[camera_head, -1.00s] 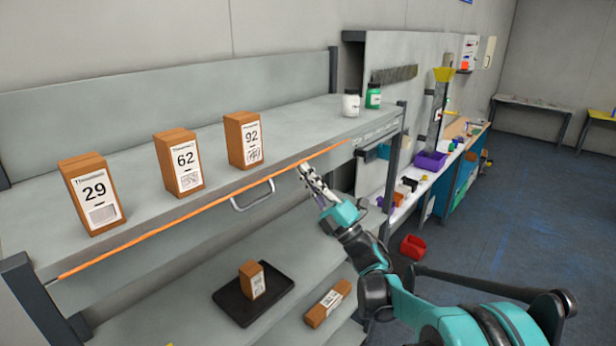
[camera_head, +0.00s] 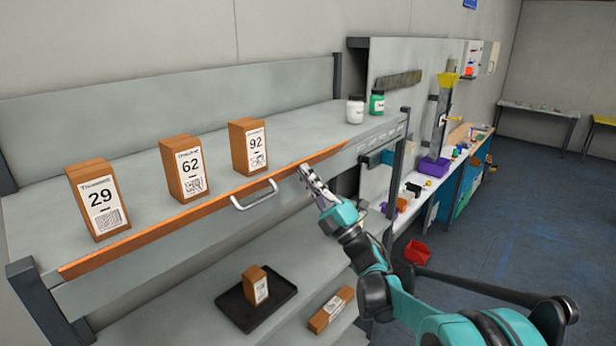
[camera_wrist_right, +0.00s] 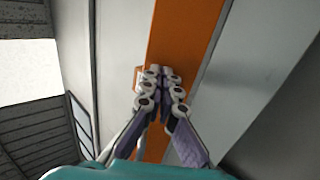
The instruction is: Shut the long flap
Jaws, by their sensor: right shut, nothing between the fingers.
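The long flap (camera_head: 215,208) is an orange strip along the front edge of the shelf's upper deck, with a pale bar handle (camera_head: 254,195) near its middle. Its orange face shows as a narrow band. My right gripper (camera_head: 305,171) is shut and empty, its fingertips at the flap's right part, to the right of the handle. In the right wrist view the closed fingertips (camera_wrist_right: 162,73) lie over the orange flap (camera_wrist_right: 188,30); I cannot tell whether they touch it. My left gripper is not in view.
Below are a black tray (camera_head: 236,309) and a lying box (camera_head: 332,310).

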